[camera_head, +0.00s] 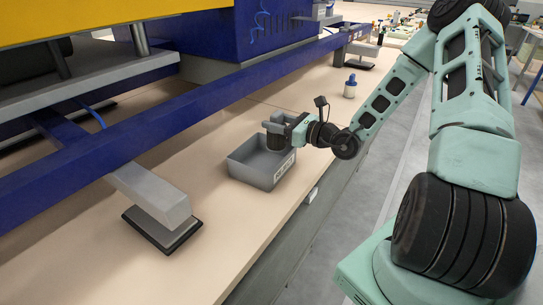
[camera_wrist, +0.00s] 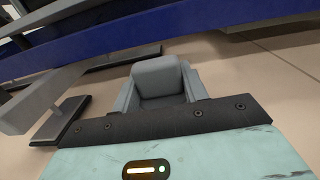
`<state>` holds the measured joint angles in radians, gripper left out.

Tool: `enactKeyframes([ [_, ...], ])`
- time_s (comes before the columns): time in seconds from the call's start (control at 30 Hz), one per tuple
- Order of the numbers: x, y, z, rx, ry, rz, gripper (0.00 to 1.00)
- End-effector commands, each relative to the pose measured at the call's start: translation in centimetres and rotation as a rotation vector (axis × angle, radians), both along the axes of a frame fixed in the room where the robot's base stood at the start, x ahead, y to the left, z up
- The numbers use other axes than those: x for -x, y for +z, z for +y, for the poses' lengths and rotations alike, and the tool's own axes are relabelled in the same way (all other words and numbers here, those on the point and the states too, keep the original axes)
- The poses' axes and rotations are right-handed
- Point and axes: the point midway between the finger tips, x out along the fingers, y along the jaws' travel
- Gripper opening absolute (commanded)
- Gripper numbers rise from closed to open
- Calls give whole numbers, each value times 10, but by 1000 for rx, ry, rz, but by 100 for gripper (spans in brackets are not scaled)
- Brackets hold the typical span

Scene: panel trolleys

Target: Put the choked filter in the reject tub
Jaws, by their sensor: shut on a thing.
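The grey reject tub (camera_head: 247,172) stands on the beige bench top in the head view, with a pale label on its near right side. My gripper (camera_head: 277,131) is over the tub's far right part, at about rim height or just above. It is shut on a dark grey piece, which I take to be the filter (camera_head: 275,142); only a little of it shows between the fingers. In the wrist view my gripper (camera_wrist: 160,92) shows its grey fingers, with a dark area between them. Whether the filter touches the tub is hidden, and its choked state cannot be read.
A blue rail (camera_head: 190,115) runs above the bench on the left. A grey foot with a black pad (camera_head: 160,228) stands at the near left. A small white bottle with a blue top (camera_head: 350,88) stands farther back.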

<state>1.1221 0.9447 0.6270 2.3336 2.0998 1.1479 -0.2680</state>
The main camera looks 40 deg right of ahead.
Motion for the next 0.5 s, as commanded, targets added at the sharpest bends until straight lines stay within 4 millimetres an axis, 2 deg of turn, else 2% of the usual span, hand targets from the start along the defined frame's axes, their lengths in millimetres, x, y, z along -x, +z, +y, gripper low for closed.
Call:
enactKeyframes([
  [0.1, 0, -19, 0, -2, -1, 1, 18],
  [0.27, 0, -33, 0, -1, -1, 0, 18],
  [0.5, 0, -64, 0, -1, -2, -1, 18],
])
